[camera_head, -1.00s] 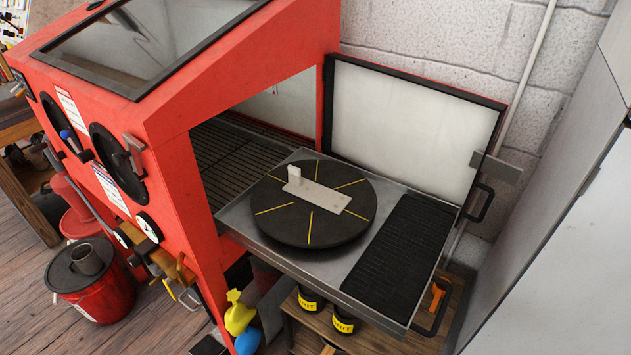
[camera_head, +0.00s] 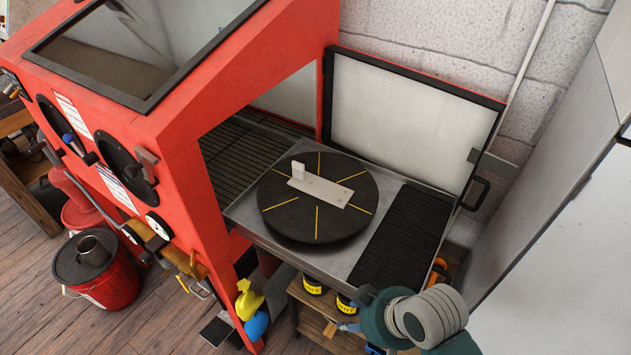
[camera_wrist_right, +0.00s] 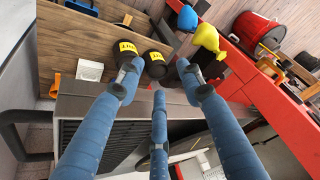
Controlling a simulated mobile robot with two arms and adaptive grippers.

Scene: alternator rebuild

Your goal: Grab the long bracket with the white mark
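The bracket (camera_head: 318,190) is a long pale grey plate with a short upright tab at its left end. It lies on a round black turntable (camera_head: 305,233) with yellow lines, on the pulled-out metal tray. I cannot make out a separate white mark. My right gripper (camera_head: 382,318) is low at the tray's front right edge, apart from the bracket. In the right wrist view its blue fingers (camera_wrist_right: 163,82) are spread open with nothing held; the turntable and a pale piece show partly behind them. My left gripper is not in view.
The red blasting cabinet (camera_head: 205,115) stands left of the tray, its side door (camera_head: 412,130) open behind. A black ribbed mat (camera_head: 403,238) covers the tray's right part. Below is a wooden shelf with black yellow-labelled jars (camera_wrist_right: 157,65). A grey cabinet wall is at the right.

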